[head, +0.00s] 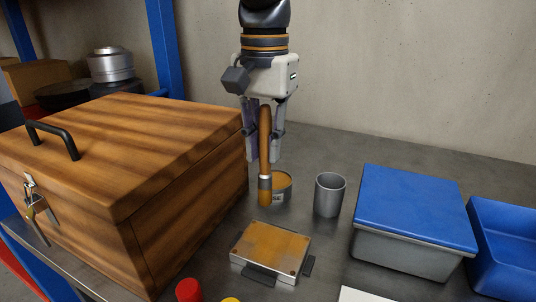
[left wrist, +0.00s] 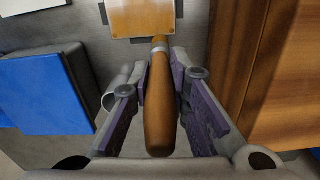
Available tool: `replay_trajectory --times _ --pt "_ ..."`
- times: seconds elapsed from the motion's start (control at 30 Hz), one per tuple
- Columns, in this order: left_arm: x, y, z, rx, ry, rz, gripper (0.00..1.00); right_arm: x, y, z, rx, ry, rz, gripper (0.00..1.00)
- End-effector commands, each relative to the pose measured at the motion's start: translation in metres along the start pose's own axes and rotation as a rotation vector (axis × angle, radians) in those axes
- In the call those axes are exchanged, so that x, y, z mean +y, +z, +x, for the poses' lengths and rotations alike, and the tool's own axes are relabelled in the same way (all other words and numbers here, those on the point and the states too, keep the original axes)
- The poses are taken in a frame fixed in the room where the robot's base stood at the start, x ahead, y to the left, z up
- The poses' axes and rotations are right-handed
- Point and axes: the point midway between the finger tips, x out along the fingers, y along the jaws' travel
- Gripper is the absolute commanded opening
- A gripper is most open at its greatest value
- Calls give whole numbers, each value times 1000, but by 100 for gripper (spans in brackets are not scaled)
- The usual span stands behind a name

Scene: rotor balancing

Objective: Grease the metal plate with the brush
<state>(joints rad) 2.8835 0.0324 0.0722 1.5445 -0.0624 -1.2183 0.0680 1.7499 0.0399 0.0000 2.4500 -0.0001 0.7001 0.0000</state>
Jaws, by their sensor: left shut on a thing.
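My left gripper (head: 264,147) hangs point-down over the bench and is shut on the brush (head: 265,130). The brush has a brown wooden handle, a metal ferrule and orange-tan bristles pointing down. In the left wrist view the handle (left wrist: 159,105) lies between the fingers (left wrist: 161,86). An open tin (head: 284,188) of orange-brown stuff stands behind the bristles, which overlap its left side; I cannot tell if they touch it. The metal plate (head: 270,247), with an uneven orange-brown top, lies nearer the camera and also shows in the left wrist view (left wrist: 142,18). My right gripper is out of view.
A large wooden box (head: 150,160) stands close left of the gripper. A grey metal cup (head: 329,195) stands right of the tin. A blue-lidded container (head: 415,212) and a blue bin (head: 505,240) are farther right. A red cap (head: 188,290) is at the front.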

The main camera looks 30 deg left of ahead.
Motion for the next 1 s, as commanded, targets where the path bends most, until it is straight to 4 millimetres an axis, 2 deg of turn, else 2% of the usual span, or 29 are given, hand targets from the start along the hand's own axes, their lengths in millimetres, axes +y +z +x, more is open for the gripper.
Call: replay_trajectory --times 0.3,1.0 --pt "-1 9 -24 1 0 -1 0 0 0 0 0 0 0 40" --pt "-1 9 -25 0 0 -1 0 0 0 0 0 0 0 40"
